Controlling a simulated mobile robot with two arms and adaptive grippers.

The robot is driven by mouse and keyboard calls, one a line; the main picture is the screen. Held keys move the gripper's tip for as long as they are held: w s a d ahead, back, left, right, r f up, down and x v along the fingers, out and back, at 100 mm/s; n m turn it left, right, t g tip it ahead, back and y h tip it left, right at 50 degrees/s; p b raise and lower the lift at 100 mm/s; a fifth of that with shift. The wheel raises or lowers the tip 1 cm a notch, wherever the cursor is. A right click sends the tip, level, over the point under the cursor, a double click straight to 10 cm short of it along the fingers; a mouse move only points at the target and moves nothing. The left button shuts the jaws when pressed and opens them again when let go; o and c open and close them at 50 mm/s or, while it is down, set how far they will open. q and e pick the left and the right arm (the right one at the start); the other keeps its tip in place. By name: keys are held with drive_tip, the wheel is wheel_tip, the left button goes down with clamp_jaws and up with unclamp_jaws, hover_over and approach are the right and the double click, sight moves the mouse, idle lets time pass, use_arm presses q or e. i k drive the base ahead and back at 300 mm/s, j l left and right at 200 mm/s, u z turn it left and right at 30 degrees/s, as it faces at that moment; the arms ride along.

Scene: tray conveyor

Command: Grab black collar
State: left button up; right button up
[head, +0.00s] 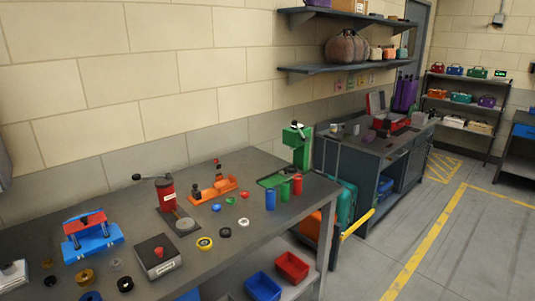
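Several small ring-shaped parts lie on the near grey workbench (233,262). A black ring (125,284) lies near the front edge, left of the grey box with a red button (157,256). A dark ring with a pale centre (225,232) lies farther right, beside a yellow ring (205,243). A small dark part (50,281) lies at the left. I cannot tell for sure which of these is the black collar. Neither of my grippers shows in this view.
A blue fixture with a red top (92,236), a red press (167,196), an orange fixture (213,190) and a green press (298,147) stand along the bench. Red and blue bins (292,267) sit below.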

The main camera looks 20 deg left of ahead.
sight(49, 281)
drive_tip(key=i+j+u, duration=0.1)
drive_tip(key=i+u, duration=0.45)
drive_tip(key=u, duration=0.3)
drive_tip(key=i+l+u, duration=0.1)
drive_tip(key=i+u, duration=0.3)
drive_tip(key=i+l+u, duration=0.15)
drive_tip(key=u, duration=0.25)
